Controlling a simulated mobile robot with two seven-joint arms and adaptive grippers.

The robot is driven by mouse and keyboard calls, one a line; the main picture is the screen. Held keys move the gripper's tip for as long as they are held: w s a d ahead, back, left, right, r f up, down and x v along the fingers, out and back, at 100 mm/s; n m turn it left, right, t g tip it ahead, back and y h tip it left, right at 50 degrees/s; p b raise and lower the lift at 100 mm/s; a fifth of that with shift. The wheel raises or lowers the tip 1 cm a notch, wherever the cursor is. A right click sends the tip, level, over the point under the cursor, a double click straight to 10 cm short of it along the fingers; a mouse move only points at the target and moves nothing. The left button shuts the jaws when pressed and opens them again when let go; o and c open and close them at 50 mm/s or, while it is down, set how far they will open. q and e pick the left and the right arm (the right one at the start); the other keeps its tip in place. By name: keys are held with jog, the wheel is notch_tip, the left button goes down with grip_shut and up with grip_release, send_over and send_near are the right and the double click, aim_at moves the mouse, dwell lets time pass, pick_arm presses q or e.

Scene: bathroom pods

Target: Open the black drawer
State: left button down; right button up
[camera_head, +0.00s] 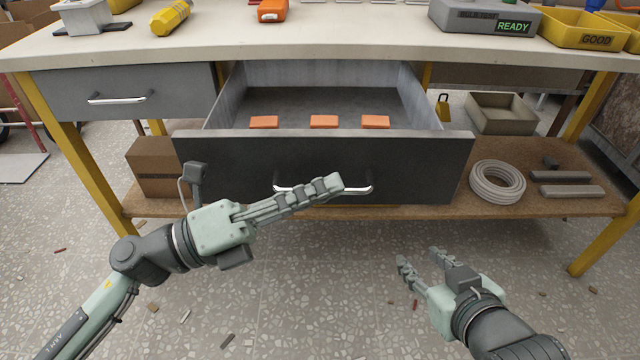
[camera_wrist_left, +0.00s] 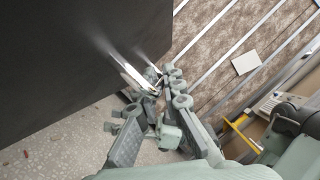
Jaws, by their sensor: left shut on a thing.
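The black drawer (camera_head: 415,165) stands pulled out from under the bench top, with its inside showing. Three orange blocks (camera_head: 324,121) lie in it near the front. Its silver bar handle (camera_head: 361,190) is on the front panel and also shows in the left wrist view (camera_wrist_left: 132,75). My left gripper (camera_head: 333,184) is shut on the handle; its fingers cover the middle of the bar. In the left wrist view, the fingers (camera_wrist_left: 163,85) close around the bar beside the dark front panel. My right gripper (camera_head: 418,258) is open and empty, below and in front of the drawer.
A grey drawer (camera_head: 115,92) to the left is shut. The bench top (camera_head: 350,45) holds a grey READY box (camera_head: 485,17) and yellow bins (camera_head: 580,30). The lower shelf (camera_head: 545,205) holds a cardboard box (camera_head: 152,165) and a coiled hose (camera_head: 497,183). Small debris dots the floor.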

pick_arm(q)
jog(key=c, duration=1.6)
grip_release()
jog(key=shift+c, duration=0.2)
jog(key=v, duration=1.2)
jog(key=shift+f, duration=0.1)
